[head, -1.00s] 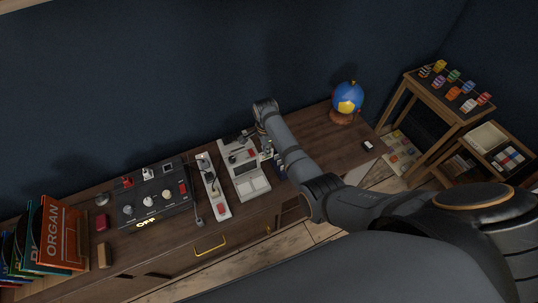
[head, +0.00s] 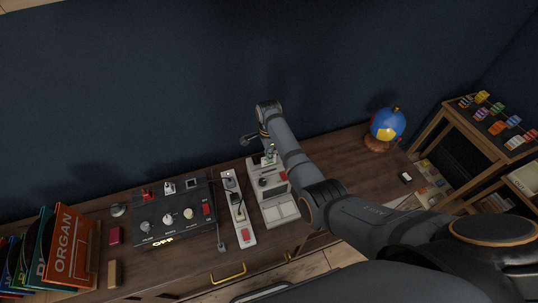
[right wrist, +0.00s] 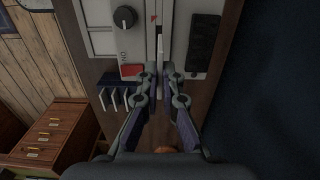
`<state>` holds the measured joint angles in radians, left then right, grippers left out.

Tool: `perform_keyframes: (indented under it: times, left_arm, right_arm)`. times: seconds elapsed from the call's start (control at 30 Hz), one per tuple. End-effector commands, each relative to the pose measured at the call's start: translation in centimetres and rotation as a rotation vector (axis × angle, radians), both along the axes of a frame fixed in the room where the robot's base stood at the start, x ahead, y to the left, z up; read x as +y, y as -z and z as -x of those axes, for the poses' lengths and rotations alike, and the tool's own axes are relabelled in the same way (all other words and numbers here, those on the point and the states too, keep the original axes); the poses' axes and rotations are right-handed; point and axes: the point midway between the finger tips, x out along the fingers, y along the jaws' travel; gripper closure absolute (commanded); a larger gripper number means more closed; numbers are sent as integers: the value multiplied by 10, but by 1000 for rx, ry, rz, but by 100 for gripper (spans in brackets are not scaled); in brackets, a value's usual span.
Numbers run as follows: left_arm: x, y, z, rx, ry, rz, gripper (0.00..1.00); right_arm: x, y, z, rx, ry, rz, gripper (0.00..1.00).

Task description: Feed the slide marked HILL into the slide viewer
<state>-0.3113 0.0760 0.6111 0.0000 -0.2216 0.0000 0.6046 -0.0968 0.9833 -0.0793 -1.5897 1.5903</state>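The slide viewer (head: 281,211) is a pale grey device on the wooden cabinet top; in the right wrist view its panel (right wrist: 102,42) has a black knob and a red button. A dark slot (right wrist: 151,45) with a red mark runs beside that panel. My right gripper (right wrist: 159,72) is at the slot, its fingers nearly closed on a thin white slide (right wrist: 160,48) seen edge-on, apparently held. I cannot tell how far the slide sits in the slot, and its label is unreadable. In the head view the right gripper (head: 270,156) is over the viewer's back end. My left gripper is not in view.
Several slides (right wrist: 115,99) stand in a rack beside the viewer. A power strip (head: 236,207) and a black control box marked OFF (head: 174,211) lie to the left.

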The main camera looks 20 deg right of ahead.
Motion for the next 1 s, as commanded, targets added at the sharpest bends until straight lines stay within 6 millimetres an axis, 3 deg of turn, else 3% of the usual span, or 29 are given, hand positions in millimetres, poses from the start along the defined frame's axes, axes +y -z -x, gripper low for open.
perform_keyframes:
  times: [0.1, 0.2, 0.4, 0.7, 1.0]
  left_arm:
    - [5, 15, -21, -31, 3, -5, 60]
    - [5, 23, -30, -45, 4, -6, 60]
    - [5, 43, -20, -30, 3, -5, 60]
    - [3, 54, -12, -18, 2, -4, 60]
    - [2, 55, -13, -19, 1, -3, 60]
  right_arm:
    - [0, 16, 0, 0, 0, 0, 100]
    - [0, 25, 0, 0, 0, 0, 100]
    - [0, 42, 1, 0, 0, 0, 100]
    - [0, 65, 0, 1, 0, 0, 100]
    - [0, 69, 0, 0, 0, 0, 100]
